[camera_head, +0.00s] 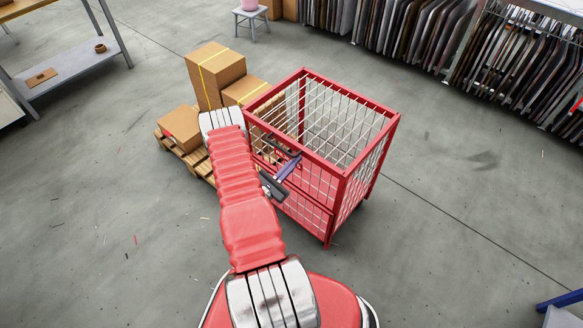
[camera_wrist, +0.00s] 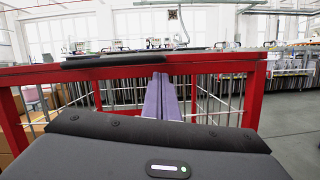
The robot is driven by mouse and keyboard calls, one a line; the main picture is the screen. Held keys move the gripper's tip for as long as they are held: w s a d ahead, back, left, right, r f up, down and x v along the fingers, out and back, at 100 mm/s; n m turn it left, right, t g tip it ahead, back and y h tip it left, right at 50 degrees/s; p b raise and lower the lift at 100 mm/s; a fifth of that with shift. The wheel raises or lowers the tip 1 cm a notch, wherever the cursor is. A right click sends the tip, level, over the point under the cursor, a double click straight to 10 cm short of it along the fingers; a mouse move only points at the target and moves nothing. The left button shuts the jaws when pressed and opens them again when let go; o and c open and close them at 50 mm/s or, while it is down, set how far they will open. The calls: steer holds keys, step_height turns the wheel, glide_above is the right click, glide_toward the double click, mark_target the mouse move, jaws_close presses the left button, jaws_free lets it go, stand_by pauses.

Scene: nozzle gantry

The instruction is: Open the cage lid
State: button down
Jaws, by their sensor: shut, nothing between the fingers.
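The red cage (camera_head: 343,187) with wire mesh sides stands upright on the floor, right of my arm. Its top, the lid (camera_head: 368,100), has a red frame that looks level and down on the cage. In the wrist view, the red front top bar (camera_wrist: 215,68) runs across the picture, with a black handle (camera_wrist: 108,61) along it left of centre. My gripper (camera_head: 297,159) is at the cage's near top edge. Its purple fingers are together and empty; in the wrist view the fingertips (camera_wrist: 161,77) overlap the front bar, right of the handle. I cannot tell whether they touch it.
Cardboard boxes (camera_head: 213,75) on a wooden pallet (camera_head: 193,158) stand close behind and left of the cage. Racks of panels (camera_head: 400,35) line the back. A grey shelf (camera_head: 80,62) is at the upper left. The floor right of the cage is clear.

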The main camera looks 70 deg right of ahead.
steer(key=shift+s+r, duration=0.1)
steer(key=shift+r, duration=0.4)
steer(key=shift+r, duration=0.1)
steer(key=shift+r, duration=0.1)
